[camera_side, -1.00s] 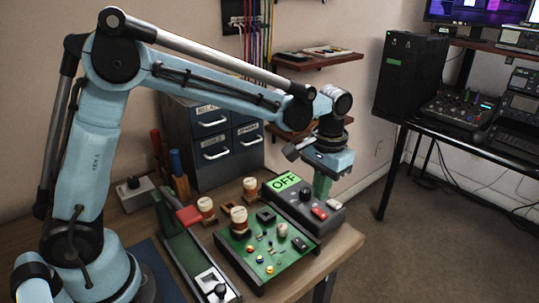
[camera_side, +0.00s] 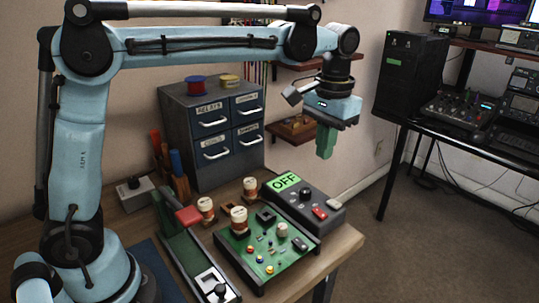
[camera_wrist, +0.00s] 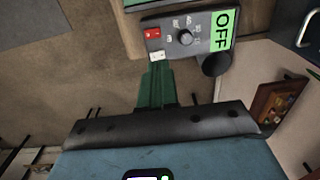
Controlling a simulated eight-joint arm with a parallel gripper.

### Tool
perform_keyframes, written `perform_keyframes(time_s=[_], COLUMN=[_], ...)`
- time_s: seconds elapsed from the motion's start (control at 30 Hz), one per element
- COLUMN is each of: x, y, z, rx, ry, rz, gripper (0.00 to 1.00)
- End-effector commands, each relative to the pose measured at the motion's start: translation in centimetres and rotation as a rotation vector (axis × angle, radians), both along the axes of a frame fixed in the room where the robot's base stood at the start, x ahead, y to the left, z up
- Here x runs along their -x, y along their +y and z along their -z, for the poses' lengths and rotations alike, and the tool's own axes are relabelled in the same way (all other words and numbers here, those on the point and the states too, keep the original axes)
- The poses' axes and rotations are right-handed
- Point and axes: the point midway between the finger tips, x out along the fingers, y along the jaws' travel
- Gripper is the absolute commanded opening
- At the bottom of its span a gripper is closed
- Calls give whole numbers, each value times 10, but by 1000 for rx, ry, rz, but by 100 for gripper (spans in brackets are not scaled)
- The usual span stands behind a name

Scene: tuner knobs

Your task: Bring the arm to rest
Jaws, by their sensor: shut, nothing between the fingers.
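My gripper (camera_side: 325,152) hangs in the air above and to the right of the grey control box (camera_side: 322,221) in the side view. Its green fingers are together with nothing between them, pointing down. In the wrist view the green fingers (camera_wrist: 157,88) show below the control box (camera_wrist: 190,38). The box has a green sign reading OFF (camera_side: 286,182), a dark knob (camera_side: 305,194), and a red and a white switch. The gripper is apart from the box.
A green board (camera_side: 240,251) with several knobs and coloured buttons lies left of the box on the wooden table. A drawer cabinet (camera_side: 205,172) stands behind. Wall shelves (camera_side: 292,131) are close behind my gripper. A dark table with equipment (camera_side: 462,125) is at the right.

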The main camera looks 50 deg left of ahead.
Motion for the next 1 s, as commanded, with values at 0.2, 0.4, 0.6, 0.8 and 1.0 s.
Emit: perform_keyframes(time_s=[0.2,0.4,0.6,0.8,1.0], x=[4,27,61,95,125], y=[3,19,39,56,68], z=[-1,-5,-1,14,38], rx=[4,24,40,45,40], ry=[-15,-112,-252,-392,-524], rz=[-1,3,9,13,18], gripper=[0,0,0,0,0])
